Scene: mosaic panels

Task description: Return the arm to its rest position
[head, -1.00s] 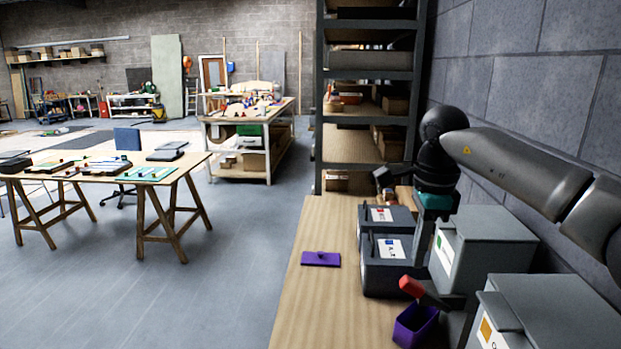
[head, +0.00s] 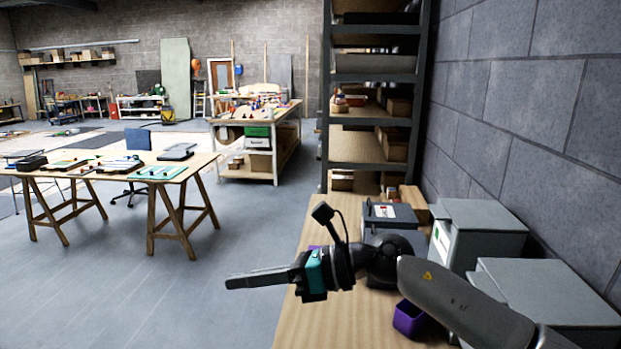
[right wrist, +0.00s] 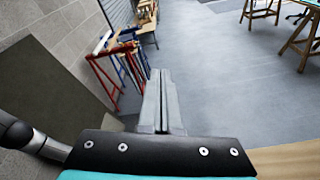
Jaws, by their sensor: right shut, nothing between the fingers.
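My right gripper (head: 232,283) reaches in from the right in the head view and points left, past the left edge of the wooden bench (head: 310,330). Its fingers are shut and empty. In the right wrist view the two closed fingers (right wrist: 160,80) lie together above the grey floor. My right forearm crosses over the bench and partly hides the bins. My left gripper is not in the head view.
Grey lidded bins (head: 480,232) stand along the wall on the bench. A purple open box (head: 408,318) sits beneath my forearm. A purple lid is mostly hidden behind my wrist. A tall shelf (head: 372,77) stands behind. The floor (head: 150,300) left of the bench is clear.

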